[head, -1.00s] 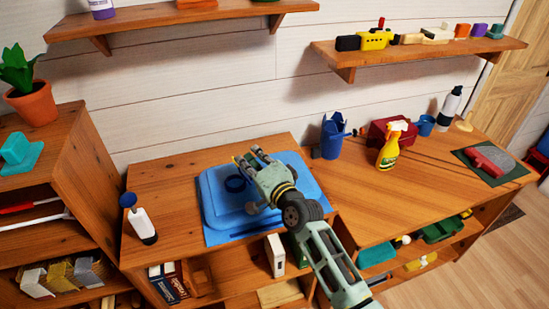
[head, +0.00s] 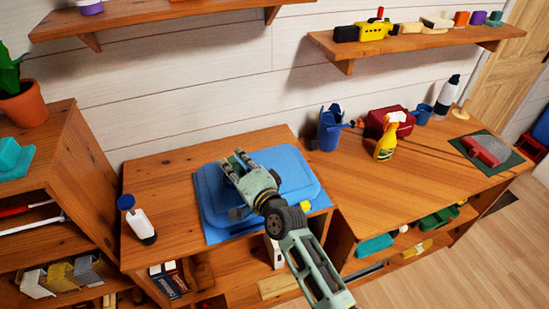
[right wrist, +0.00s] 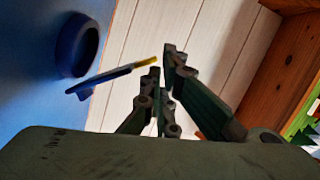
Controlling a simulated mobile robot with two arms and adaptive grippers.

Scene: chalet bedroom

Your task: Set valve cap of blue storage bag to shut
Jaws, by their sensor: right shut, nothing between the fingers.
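The blue storage bag (head: 295,170) lies flat on the wooden cabinet top. In the right wrist view its surface (right wrist: 30,100) fills the left side, with a dark blue round valve ring (right wrist: 78,45) on it. A thin dark blue flap with a yellow tip, seen nearly edge-on, stands out from the bag beside the ring; it looks like the valve cap (right wrist: 112,76), swung open. My right gripper (head: 233,160) is over the bag and hides the valve in the head view. Its fingers (right wrist: 162,62) are shut and empty, close to the flap's yellow tip; contact is unclear. My left gripper is not in view.
A white bottle with a blue top (head: 138,222) stands left of the bag. A blue watering can (head: 329,130), a yellow spray bottle (head: 386,140) and a red case (head: 377,120) stand to the right. Shelves hang above on the wall. The cabinet top between is clear.

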